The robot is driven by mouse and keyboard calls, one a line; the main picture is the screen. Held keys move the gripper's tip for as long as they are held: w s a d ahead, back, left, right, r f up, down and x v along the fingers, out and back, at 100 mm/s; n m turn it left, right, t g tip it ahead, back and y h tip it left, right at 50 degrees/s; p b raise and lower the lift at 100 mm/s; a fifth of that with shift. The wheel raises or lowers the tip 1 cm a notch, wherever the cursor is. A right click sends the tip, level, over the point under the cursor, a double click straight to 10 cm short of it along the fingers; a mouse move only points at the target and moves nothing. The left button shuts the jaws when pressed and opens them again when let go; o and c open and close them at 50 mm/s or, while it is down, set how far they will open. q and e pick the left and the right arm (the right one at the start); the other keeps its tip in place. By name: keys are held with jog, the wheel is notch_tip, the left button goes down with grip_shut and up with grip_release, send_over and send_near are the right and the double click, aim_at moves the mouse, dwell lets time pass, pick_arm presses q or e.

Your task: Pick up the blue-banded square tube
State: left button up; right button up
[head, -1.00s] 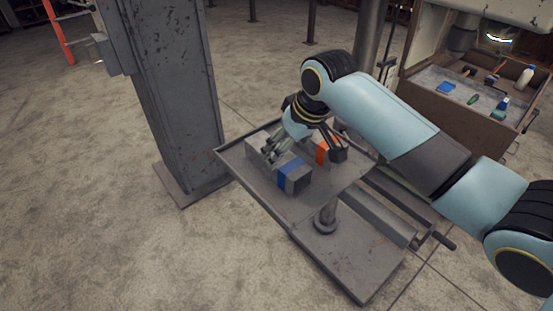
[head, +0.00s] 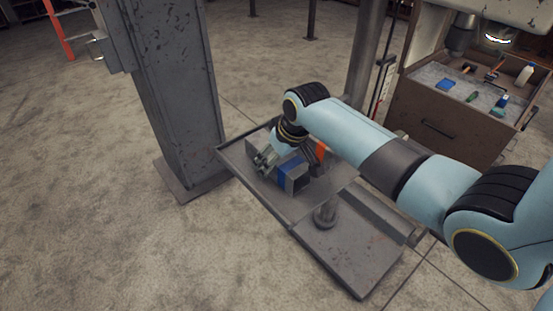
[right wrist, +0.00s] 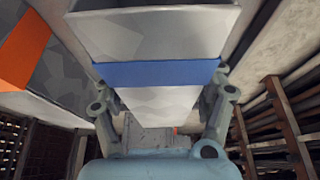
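The blue-banded square tube (head: 296,181) is at the tray, one end towards the head camera. It is grey with a blue band. My right gripper (head: 287,161) reaches down over it, with a finger on either side. In the right wrist view the tube (right wrist: 155,100) fills the middle. The fingers of my right gripper (right wrist: 162,95) bear on its two sides by the blue band (right wrist: 155,73). I cannot tell whether the tube is clear of the tray. My left gripper is not in view.
A grey tray table (head: 290,208) is under the tube. An orange-banded piece (head: 320,150) stands close behind; it also shows at the left of the right wrist view (right wrist: 22,48). A steel column (head: 178,85) rises left of the tray. A drawer cabinet (head: 440,122) stands at the back right.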

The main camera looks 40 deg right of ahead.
jog(key=c, duration=1.4)
jog(key=shift+r, duration=0.15)
